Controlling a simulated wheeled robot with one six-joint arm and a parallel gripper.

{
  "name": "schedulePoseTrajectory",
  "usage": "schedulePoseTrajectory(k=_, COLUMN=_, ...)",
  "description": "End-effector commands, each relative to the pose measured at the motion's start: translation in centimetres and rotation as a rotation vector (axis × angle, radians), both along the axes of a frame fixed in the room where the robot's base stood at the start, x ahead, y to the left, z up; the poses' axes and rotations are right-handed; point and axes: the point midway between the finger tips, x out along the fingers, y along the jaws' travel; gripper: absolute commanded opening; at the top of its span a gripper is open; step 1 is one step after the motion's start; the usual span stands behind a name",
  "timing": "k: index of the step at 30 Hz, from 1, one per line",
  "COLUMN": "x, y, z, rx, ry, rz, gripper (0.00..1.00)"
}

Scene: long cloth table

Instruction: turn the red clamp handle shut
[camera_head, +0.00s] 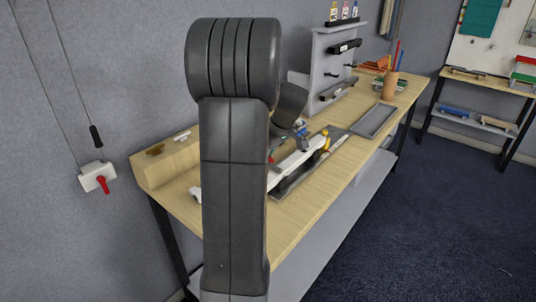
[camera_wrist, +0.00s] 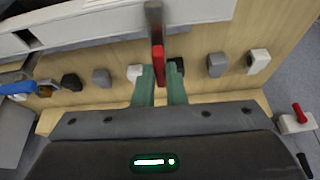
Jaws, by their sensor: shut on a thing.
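The red clamp handle (camera_wrist: 158,58) stands between the two green fingers of my gripper (camera_wrist: 161,76) in the wrist view. A grey bar (camera_wrist: 154,18) continues from its far end. My gripper is shut on the red handle, with a finger on either side. In the head view my own dark arm covers the handle and most of the gripper. How far the handle is turned cannot be told.
Several small grey, white and black blocks, one a grey block (camera_wrist: 217,64), line the wooden surface beside the handle. A wall box (camera_head: 97,178) with a red lever is at left. The bench (camera_head: 290,228) also holds a grey tray (camera_head: 375,121) and a pencil cup (camera_head: 390,86).

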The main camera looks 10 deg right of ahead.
Motion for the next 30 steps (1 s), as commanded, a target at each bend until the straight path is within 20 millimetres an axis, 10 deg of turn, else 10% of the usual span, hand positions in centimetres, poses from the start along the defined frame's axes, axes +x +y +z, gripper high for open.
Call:
schedulePoseTrajectory(k=21, x=0.07, y=-0.11, z=0.05, rx=-0.003, ry=-0.001, rz=0.074, gripper=0.0)
schedulePoseTrajectory(k=25, x=0.05, y=-0.11, z=0.05, rx=-0.003, ry=-0.001, rz=0.074, gripper=0.33)
schedulePoseTrajectory(k=30, x=0.04, y=-0.09, z=0.01, rx=-0.001, ry=0.0, rz=0.073, gripper=0.33)
